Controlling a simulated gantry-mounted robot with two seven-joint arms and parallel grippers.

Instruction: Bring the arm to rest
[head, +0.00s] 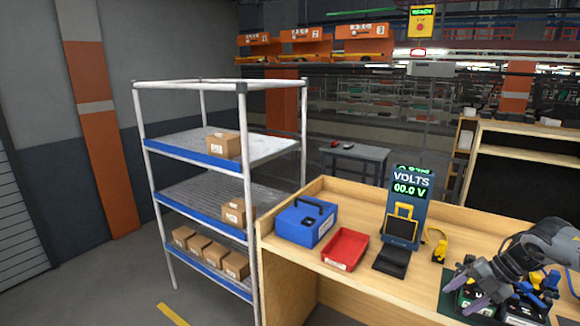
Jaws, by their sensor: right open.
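My right gripper (466,294) comes in from the right, over the right part of the wooden workbench (365,279). Its purple-grey fingers are spread open and no object shows between them. It is above or beside dark items with green parts on a dark green mat (446,306); the overlap hides how close they are. My left gripper does not show in the head view.
A blue toolbox (306,222), a red tray (345,249) and a volt meter (405,208) reading 00.0 V stand on the bench. A yellow tool (437,245) lies near the meter. A shelf rack (248,191) with cardboard boxes stands left of the bench.

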